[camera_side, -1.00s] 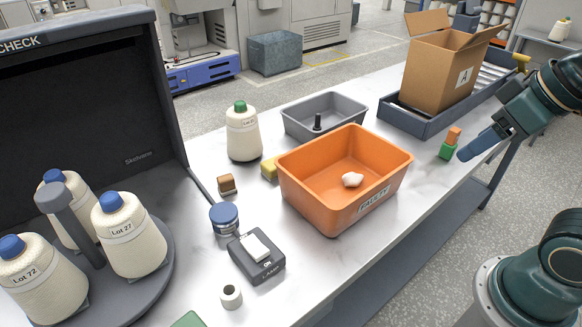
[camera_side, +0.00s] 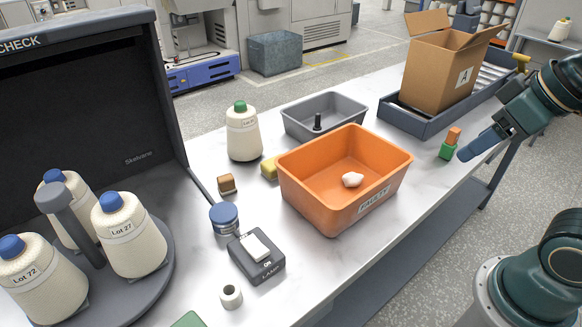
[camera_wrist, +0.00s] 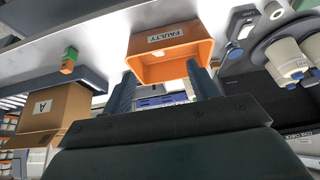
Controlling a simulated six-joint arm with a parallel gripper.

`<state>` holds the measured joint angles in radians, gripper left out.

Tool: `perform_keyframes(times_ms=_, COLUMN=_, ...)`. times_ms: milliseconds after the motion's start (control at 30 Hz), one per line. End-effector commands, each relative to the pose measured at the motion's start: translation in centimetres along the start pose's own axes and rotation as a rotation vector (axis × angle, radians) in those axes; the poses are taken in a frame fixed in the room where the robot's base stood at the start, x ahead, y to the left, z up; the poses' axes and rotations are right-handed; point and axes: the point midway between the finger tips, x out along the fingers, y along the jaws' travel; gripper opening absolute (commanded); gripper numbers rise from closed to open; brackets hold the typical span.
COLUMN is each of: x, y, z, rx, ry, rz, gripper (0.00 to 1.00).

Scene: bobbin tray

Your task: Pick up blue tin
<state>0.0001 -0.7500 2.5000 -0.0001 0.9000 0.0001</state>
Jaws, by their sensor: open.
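The blue tin (camera_side: 224,218) is a short round tin with a blue lid. It stands upright on the white table in the side view, left of the orange bin and behind the black lamp switch box. My gripper (camera_side: 465,153) is at the right edge of the table in the side view, far from the tin, beyond the orange bin. In the wrist view my gripper (camera_wrist: 162,78) shows two fingers spread apart with nothing between them.
The orange bin (camera_side: 293,188) marked FAULTY holds a white lump. Around the tin are a brown block (camera_side: 227,184), a yellow block (camera_side: 269,169), the lamp switch box (camera_side: 257,268) and a cone (camera_side: 243,137). An orange-and-green stack (camera_side: 447,150) is beside my gripper.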

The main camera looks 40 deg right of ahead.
Motion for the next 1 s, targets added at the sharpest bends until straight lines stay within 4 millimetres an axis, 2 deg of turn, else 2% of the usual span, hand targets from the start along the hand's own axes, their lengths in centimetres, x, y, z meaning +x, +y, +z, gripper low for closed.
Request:
perform_keyframes(times_ms=33, x=0.0, y=0.0, z=0.0, rx=0.000, ry=0.000, rz=0.000, gripper=0.63)
perform_keyframes(times_ms=133, x=0.0, y=0.0, z=0.0, rx=0.000, ry=0.000, rz=0.000, gripper=0.82)
perform_keyframes(times_ms=567, x=0.0, y=-0.2, z=-0.6, rx=-0.019, ry=-0.003, rz=-0.006, gripper=0.82)
perform_keyframes(times_ms=767, x=0.3, y=-1.1, z=-2.8, rx=-0.096, ry=-0.020, rz=-0.032, gripper=0.82)
perform_keyframes(times_ms=1000, x=1.6, y=-3.2, z=-7.5, rx=-0.258, ry=-0.046, rz=-0.090, gripper=0.82)
